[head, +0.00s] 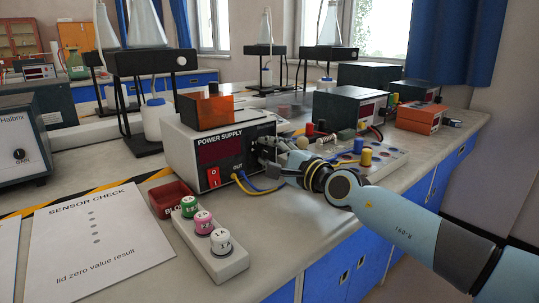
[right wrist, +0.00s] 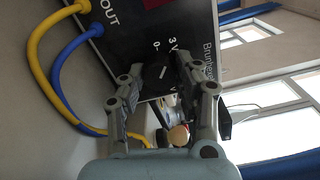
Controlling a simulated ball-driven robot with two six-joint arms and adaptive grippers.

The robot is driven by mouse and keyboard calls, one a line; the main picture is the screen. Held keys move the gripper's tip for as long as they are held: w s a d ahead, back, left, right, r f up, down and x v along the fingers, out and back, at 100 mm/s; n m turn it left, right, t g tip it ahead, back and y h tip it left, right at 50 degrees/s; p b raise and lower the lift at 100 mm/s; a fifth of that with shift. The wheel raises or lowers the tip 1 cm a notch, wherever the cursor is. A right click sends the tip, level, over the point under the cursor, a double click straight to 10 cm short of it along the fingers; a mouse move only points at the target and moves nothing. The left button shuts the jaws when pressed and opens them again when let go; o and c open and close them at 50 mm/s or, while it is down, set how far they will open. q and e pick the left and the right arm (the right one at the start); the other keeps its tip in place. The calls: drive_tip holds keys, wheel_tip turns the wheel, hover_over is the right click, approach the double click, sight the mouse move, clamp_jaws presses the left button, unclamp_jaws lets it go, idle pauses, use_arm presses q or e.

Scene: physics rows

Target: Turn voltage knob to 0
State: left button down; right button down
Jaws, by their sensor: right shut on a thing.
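The power supply (head: 198,150) is a pale box with a black front panel, a dark red display and a red switch (head: 213,177). My right gripper (head: 262,149) is at the right part of this panel and hides the voltage knob in the head view. In the right wrist view the black voltage knob (right wrist: 157,73) shows between the two fingers of my right gripper (right wrist: 158,68), with a light pointer line and the marks "0" and "3 V" beside it. The gripper is shut on the knob. The exact pointer setting is too small to read. My left gripper is out of view.
A white strip with coloured caps (head: 225,262), a red box (head: 168,196) and a paper sheet (head: 85,245) lie in front.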

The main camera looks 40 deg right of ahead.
drive_tip(key=n, duration=0.5)
drive_tip(key=shift+b, duration=0.3)
drive_tip(key=shift+f+n, duration=0.1)
drive_tip(key=shift+n, duration=0.3)
